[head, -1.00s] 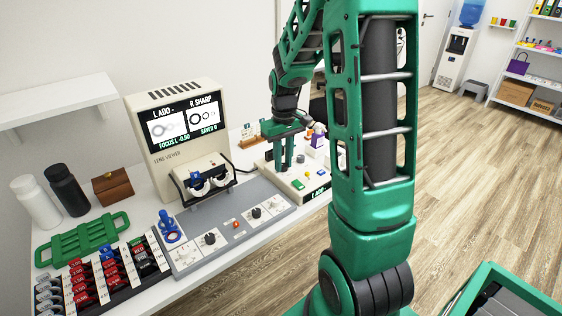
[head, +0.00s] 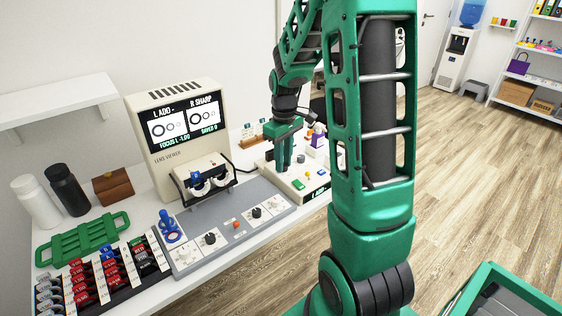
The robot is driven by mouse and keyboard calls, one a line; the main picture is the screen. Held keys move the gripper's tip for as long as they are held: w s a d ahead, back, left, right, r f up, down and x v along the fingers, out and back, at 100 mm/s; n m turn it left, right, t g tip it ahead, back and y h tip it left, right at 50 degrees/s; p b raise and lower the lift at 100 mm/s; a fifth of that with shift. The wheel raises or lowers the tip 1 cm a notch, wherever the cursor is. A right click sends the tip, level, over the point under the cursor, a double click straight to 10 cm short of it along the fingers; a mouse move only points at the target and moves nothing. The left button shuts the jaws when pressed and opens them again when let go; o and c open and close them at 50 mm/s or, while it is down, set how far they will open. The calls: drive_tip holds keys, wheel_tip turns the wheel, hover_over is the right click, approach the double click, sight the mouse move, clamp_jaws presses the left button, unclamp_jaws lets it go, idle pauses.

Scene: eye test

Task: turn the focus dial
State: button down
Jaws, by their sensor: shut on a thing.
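My gripper (head: 284,165) points down over the left part of a white control box (head: 312,194) on the right of the desk. It is shut on the focus dial, which its fingers hide. The lens viewer (head: 160,160) stands upright at the back.
A grey panel (head: 226,218) with black knobs lies left of the box. A blue stand (head: 169,228), a green rack (head: 80,238) and trays of labelled lenses fill the left desk. Small colourful items stand behind my gripper. A shelf (head: 55,104) hangs at upper left.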

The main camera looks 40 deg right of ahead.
drive_tip(key=c, duration=1.5)
unclamp_jaws()
drive_tip(key=shift+c, duration=0.2)
drive_tip(key=shift+r, duration=0.1)
wheel_tip(320, 180, up, 11)
drive_tip(key=shift+f, duration=0.2)
drive_tip(key=s+a+f+m, duration=0.1)
drive_tip(key=s+m, duration=0.3)
drive_tip(key=s, duration=0.9)
drive_tip(key=s+a+m, duration=0.4)
drive_tip(key=s, duration=0.9)
drive_tip(key=shift+a+f, duration=0.3)
drive_tip(key=shift+f, duration=0.1)
